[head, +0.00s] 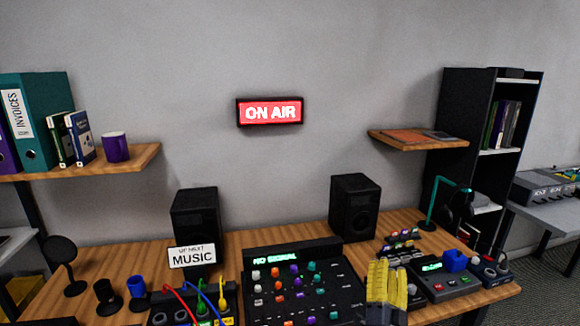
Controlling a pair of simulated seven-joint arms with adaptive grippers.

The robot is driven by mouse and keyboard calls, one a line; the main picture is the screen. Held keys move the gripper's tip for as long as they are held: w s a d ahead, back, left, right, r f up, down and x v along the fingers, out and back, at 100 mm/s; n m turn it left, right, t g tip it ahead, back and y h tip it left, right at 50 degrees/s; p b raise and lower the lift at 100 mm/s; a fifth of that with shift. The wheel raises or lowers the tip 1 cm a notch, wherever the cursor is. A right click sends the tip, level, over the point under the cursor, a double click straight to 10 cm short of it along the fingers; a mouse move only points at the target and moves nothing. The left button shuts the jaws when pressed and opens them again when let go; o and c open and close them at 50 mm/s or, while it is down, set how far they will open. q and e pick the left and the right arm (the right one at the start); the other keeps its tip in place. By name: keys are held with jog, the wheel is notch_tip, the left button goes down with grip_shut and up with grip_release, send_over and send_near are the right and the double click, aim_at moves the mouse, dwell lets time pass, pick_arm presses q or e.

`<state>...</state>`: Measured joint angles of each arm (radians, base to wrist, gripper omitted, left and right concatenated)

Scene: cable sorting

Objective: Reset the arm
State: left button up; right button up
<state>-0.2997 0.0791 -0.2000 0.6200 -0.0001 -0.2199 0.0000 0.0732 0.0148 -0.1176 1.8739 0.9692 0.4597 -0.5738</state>
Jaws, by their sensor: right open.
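My right gripper (388,280) is at the bottom, right of centre, with its yellow ribbed fingers pointing up. It is open and I see nothing held in it. It stands in front of the right edge of the mixing console (345,290), whose small screen reads "NO SIGNAL". My left gripper is not in the head view. Red, blue and yellow-green cables (182,303) rise from a dark box at the bottom, left of the console.
Two black speakers (353,207) stand at the back of the wooden desk (275,237). Blue and black cups (137,288) and a dark round stand (62,255) are at left. A device with a green display (440,283) and a teal lamp (436,205) are at right.

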jog(key=s+a+f+n+g+y, duration=0.4)
jog(key=s+a+f+n+y, duration=0.15)
jog(key=f+n, duration=0.3)
jog(key=s+a+f+n+g+y, duration=0.35)
jog(key=s+f+n+y, duration=0.3)
jog(key=n, duration=0.25)
jog(key=s+d+f+n+g+h, duration=0.2)
jog(key=s+d+f+g+h, duration=0.3)
jog(key=s+f, duration=0.45)
jog(key=s+d+g+h, duration=0.4)
jog(key=s+d+h, duration=0.1)
jog(key=s+d, duration=0.6)
jog(key=s+a+f+g+y, duration=0.1)
jog(key=s+a+f, duration=0.1)
jog(key=f, duration=1)
jog(key=s+a+f+g+y, duration=0.1)
jog(key=a+f, duration=0.2)
jog(key=f, duration=0.8)
jog(key=s+a+f+g+y, duration=0.1)
jog(key=s+a+f, duration=0.1)
jog(key=f, duration=1)
jog(key=s+f+m+g+y, duration=0.1)
jog(key=s+f+m+g, duration=0.1)
jog(key=s+f, duration=1.5)
jog(key=s+m, duration=0.1)
jog(key=s, duration=0.2)
jog(key=shift+s+d+f+y, duration=0.15)
jog(key=shift+s+y, duration=0.15)
jog(key=shift+s, duration=0.05)
